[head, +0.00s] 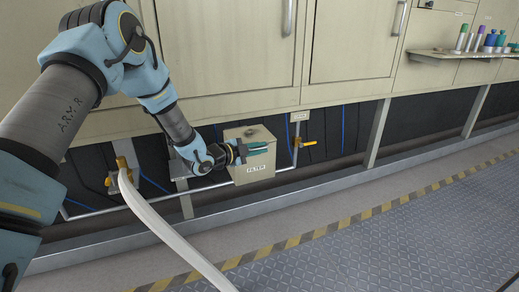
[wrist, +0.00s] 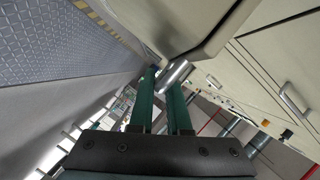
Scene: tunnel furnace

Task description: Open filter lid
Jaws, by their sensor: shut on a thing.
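The filter box (head: 253,172) is a beige box with a "FILTER" label on its front, low beneath the cabinets in the head view. Its lid (head: 250,135) is the flat top face with a small dark spot, and it looks closed. My gripper (head: 257,148) is at the upper front of the box, coming from the left. In the wrist view, my gripper (wrist: 167,84) has its two green fingers on a short shiny metal handle (wrist: 175,74) that sticks out by the edge of a beige body (wrist: 170,25). The fingers partly hide the handle.
A yellow-handled valve (head: 306,144) is right of the box, and another yellow valve (head: 121,163) with a thick pale hose (head: 165,230) is at left. Beige cabinets (head: 240,45) hang above. The metal walkway (head: 420,225) in front is clear.

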